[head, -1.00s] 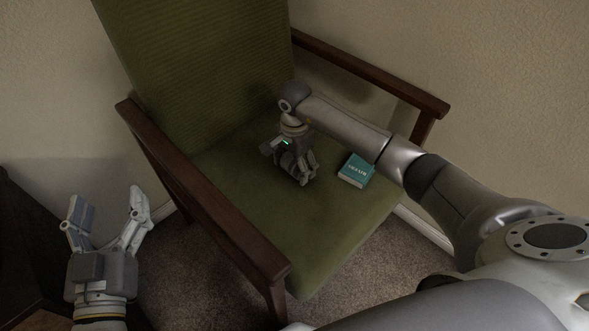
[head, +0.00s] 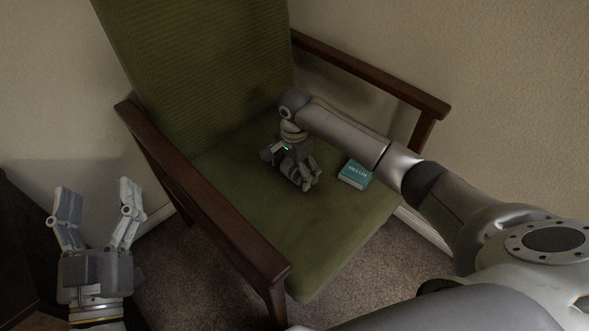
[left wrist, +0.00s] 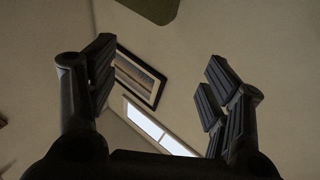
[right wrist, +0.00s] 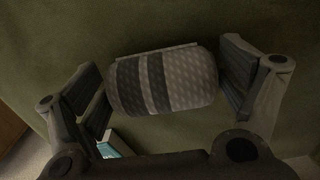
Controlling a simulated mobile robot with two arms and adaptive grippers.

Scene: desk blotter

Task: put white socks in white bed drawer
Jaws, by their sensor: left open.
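The rolled sock bundle (right wrist: 165,80) shows in the right wrist view, pale grey with dark bands at its left. It lies on the green chair seat (head: 290,230). My right gripper (head: 305,183) points down at the seat, its fingers wide apart on either side of the bundle. The right finger is close against the bundle or touching it; a narrow gap shows at the left finger. The bundle is hidden in the head view. My left gripper (head: 97,205) is open and empty, left of the chair. No white bed drawer is in view.
A teal book or box (head: 355,173) lies on the seat just right of my right gripper. Wooden armrests (head: 200,190) flank the seat. Dark furniture (head: 20,250) stands at the far left. A framed picture (left wrist: 140,77) hangs on the wall in the left wrist view.

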